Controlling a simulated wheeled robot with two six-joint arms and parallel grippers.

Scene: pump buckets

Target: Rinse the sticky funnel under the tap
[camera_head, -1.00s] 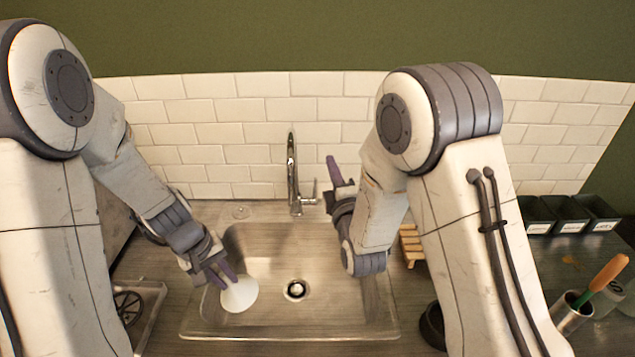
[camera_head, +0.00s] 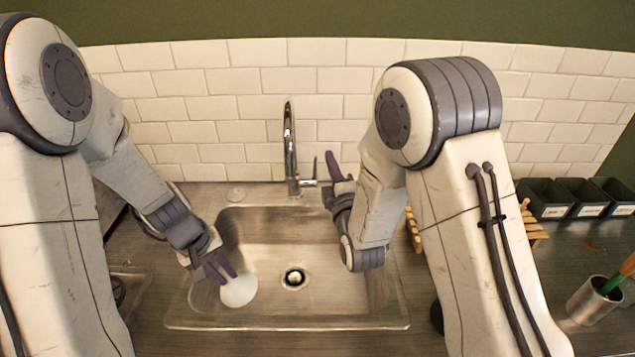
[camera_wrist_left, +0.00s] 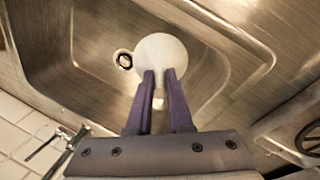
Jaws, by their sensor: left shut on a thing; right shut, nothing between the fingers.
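The white funnel (camera_head: 239,291) is in the left part of the steel sink (camera_head: 330,321), its wide round side showing. My left gripper (camera_head: 228,277) is shut on it. In the left wrist view the funnel (camera_wrist_left: 161,58) sits between the purple fingertips (camera_wrist_left: 160,80). The chrome tap (camera_head: 290,150) stands at the back of the sink, with its lever on the right; the funnel is apart from it, in front and to the left. My right gripper (camera_head: 331,165) is shut and empty beside the tap lever; I cannot tell whether it touches the lever.
The drain (camera_head: 294,278) is in the sink floor, right of the funnel. Black labelled bins (camera_head: 580,198), a wooden rack (camera_head: 533,222) and a steel cup (camera_head: 594,300) stand on the right counter. A tiled wall (camera_head: 235,90) closes off the back.

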